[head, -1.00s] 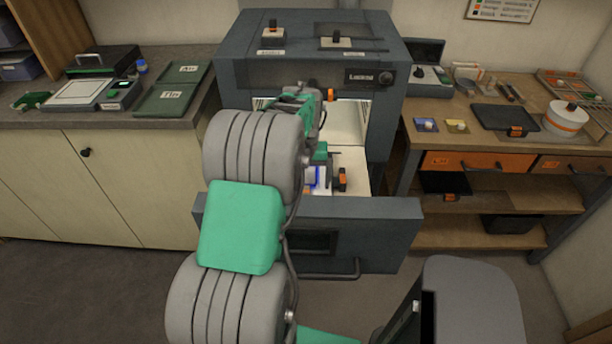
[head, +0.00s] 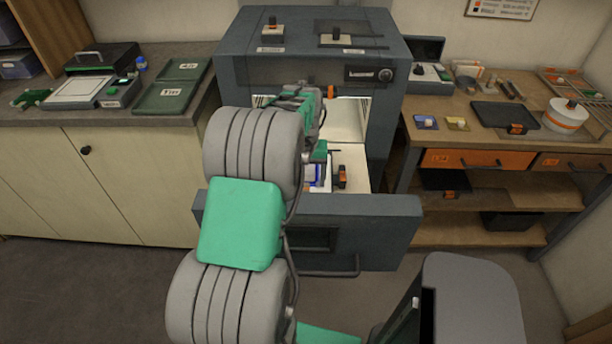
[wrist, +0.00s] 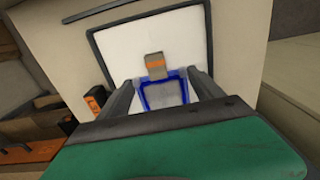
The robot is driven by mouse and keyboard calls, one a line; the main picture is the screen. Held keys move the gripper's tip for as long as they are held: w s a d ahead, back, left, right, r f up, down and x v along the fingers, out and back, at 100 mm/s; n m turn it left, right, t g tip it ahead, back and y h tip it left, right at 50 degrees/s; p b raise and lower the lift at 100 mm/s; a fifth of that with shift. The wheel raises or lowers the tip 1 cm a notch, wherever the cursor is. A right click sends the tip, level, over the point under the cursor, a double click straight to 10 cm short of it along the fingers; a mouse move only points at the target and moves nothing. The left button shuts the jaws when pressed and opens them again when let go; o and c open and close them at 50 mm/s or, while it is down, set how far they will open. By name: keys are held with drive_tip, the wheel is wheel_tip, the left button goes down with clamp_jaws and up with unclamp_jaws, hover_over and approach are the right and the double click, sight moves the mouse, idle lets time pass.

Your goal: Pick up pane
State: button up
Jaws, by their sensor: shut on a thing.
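The pane (wrist: 163,94) shows in the wrist view as a pale sheet with a blue border. My gripper (wrist: 162,75) is shut on it, with one dark finger on each side. A grey tab with an orange band (wrist: 155,66) stands at the pane's far edge, between the fingertips. In the head view part of the pane's blue border (head: 316,174) shows above the pulled-out drawer (head: 385,232) of the kiln. My arm hides most of the pane and the gripper there. I cannot tell whether the pane touches the surface below.
A white, dark-rimmed plate (wrist: 127,48) lies beneath in the wrist view. An orange-and-black clip (head: 342,176) is close on the right. The kiln body (head: 235,75) stands behind.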

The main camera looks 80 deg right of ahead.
sight(305, 183)
drive_tip(key=shift+r, duration=0.1)
drive_tip(key=shift+c, duration=0.3)
wheel_tip(305, 183, up, 13)
drive_tip(key=p, duration=0.1)
drive_tip(key=shift+w, duration=0.1)
idle(0.3)
